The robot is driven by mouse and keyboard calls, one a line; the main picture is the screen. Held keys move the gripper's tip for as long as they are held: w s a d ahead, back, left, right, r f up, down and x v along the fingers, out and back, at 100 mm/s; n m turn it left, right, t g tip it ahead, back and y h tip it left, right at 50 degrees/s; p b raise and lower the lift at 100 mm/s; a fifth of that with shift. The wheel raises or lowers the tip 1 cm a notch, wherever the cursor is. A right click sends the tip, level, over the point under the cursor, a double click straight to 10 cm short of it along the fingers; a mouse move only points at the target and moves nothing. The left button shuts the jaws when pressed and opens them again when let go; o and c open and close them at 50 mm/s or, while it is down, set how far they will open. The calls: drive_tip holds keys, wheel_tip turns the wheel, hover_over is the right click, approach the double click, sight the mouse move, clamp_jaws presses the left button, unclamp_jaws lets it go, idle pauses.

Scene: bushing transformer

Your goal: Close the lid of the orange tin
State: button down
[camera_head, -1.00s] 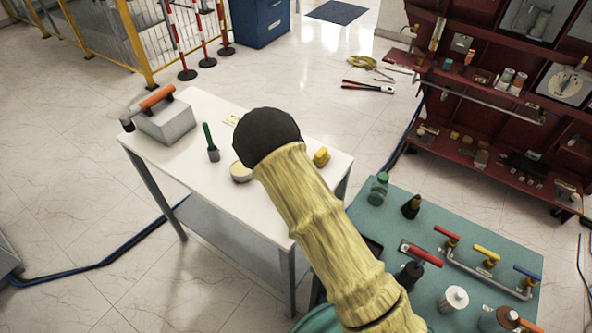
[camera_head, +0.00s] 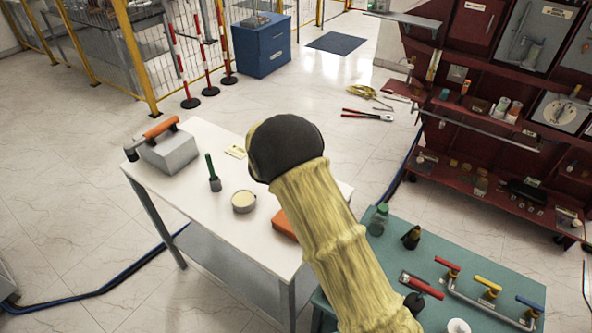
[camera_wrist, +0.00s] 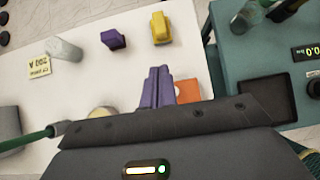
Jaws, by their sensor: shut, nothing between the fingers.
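An orange box-like thing (camera_head: 286,223), seemingly the tin, lies on the white table near its right front edge. My arm covers part of it in the head view. It also shows in the wrist view (camera_wrist: 188,91), just right of my fingers and partly hidden by my gripper's body. I cannot tell how its lid stands. My gripper (camera_wrist: 161,72) is shut and empty, its purple fingers together beside the orange thing. I cannot tell whether they touch it. My gripper is hidden behind my arm in the head view.
The white table (camera_head: 215,215) also bears a round cream tin (camera_head: 243,201), a green-handled tool (camera_head: 213,174) and a grey block (camera_head: 170,152). Yellow (camera_wrist: 160,28) and purple (camera_wrist: 113,39) blocks lie beyond my fingers. A teal bench (camera_head: 455,250) with valves stands at the right.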

drive_tip(key=r, duration=0.3)
drive_tip(key=r+b, duration=0.1)
drive_tip(key=r, duration=0.1)
drive_tip(key=shift+w+d, duration=0.15)
drive_tip(key=shift+d, duration=0.2)
drive_tip(key=shift+f, duration=0.1)
drive_tip(key=s+d+r+m+g+y+b, duration=0.2)
drive_tip(key=s+d+m+g, duration=0.1)
drive_tip(key=s+d+m, duration=0.9)
drive_tip(key=s+d+m+y, duration=0.1)
drive_tip(key=s+d+m, duration=0.3)
drive_tip(key=s+m, duration=0.4)
drive_tip(key=s+d+m+g+y+b, duration=0.1)
drive_tip(key=s+d+m, duration=0.3)
drive_tip(key=s+m, duration=0.4)
drive_tip(key=shift+s+m, duration=0.4)
drive_tip(key=shift+m, duration=0.7)
